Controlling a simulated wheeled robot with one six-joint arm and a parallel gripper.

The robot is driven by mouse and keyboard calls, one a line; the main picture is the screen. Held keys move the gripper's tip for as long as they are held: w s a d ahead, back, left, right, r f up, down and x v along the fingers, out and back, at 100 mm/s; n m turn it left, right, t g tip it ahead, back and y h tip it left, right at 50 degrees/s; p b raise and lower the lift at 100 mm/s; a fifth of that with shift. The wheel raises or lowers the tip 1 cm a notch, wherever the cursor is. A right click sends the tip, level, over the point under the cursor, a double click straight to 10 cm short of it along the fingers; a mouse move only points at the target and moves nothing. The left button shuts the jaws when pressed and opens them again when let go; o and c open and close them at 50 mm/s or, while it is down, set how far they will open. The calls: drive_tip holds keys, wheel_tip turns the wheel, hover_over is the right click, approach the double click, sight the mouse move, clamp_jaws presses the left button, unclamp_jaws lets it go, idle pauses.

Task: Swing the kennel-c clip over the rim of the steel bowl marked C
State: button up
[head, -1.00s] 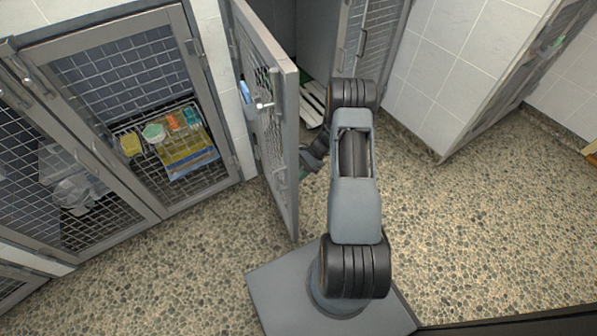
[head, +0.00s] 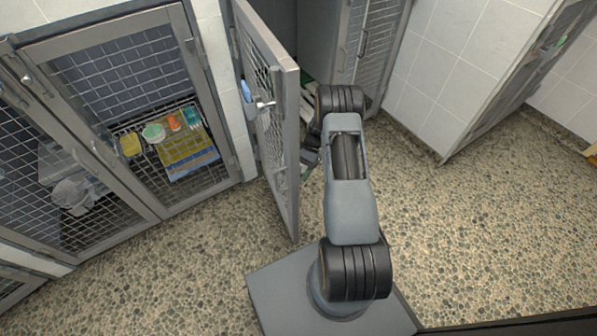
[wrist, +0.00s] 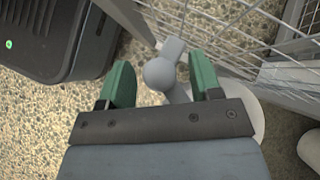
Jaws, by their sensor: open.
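My gripper (wrist: 161,68) is open in the wrist view, with one green fingertip on each side of a grey clip-like part. This part has a round knob (wrist: 159,74) and a short stem, and it lies beside the wire mesh; I cannot tell whether the fingers touch it. A pale rounded shape (wrist: 256,112), possibly a bowl, is partly hidden behind the gripper. No letter C or kennel marking is readable. In the head view my arm hides most of the gripper, beside the open mesh door.
The open mesh door (head: 290,150) stands left of my arm, with a blue item (head: 246,91) and a latch (head: 264,104) on it. Wire mesh (wrist: 225,35) is close to the gripper. Closed kennels are at left. Speckled floor (head: 480,240) is clear at right.

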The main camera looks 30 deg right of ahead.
drive_tip(key=p+v, duration=0.3)
drive_tip(key=v, duration=1)
drive_tip(key=shift+w+d+r, duration=0.15)
drive_tip(key=shift+d+r, duration=0.1)
